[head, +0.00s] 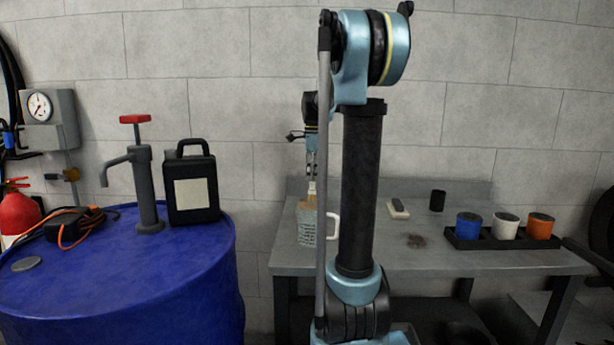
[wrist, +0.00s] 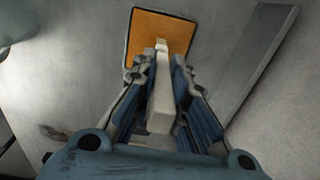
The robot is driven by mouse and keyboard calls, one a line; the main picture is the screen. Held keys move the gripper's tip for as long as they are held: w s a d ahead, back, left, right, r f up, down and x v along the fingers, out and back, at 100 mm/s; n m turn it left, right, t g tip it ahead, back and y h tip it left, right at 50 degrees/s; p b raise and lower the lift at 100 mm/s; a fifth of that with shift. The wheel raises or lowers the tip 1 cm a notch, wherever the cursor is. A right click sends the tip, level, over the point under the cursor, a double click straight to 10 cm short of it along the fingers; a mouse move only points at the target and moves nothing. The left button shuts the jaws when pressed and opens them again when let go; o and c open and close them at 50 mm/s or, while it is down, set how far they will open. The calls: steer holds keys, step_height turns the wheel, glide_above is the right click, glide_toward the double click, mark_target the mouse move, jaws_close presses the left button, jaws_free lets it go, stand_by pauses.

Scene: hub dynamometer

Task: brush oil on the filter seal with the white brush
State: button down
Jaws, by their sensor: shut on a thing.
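My gripper (head: 311,172) is above the left part of the grey bench, pointing down. In the wrist view my gripper (wrist: 160,85) is shut on the white brush (wrist: 161,110). The brush's far end is over or in the orange-brown opening of a jug (wrist: 143,22); whether it touches the oil I cannot tell. In the head view a little of the white brush (head: 312,187) shows at the top of the clear jug (head: 306,230), which has a white handle. Blue (head: 468,228), white (head: 504,227) and orange (head: 539,228) filters with dark tops stand in a black tray (head: 500,244).
A white block with a dark top (head: 398,209), a black cup (head: 438,201) and a brown smudge (head: 416,241) are on the bench (head: 380,262). A blue drum (head: 120,285) at left bears a black canister (head: 192,190) and a hand pump (head: 146,190). My arm hides part of the bench.

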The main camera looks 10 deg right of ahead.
steer(key=shift+f, duration=0.55)
stand_by(1.8)
steer(key=shift+r, duration=3.5)
steer(key=shift+s, duration=0.1)
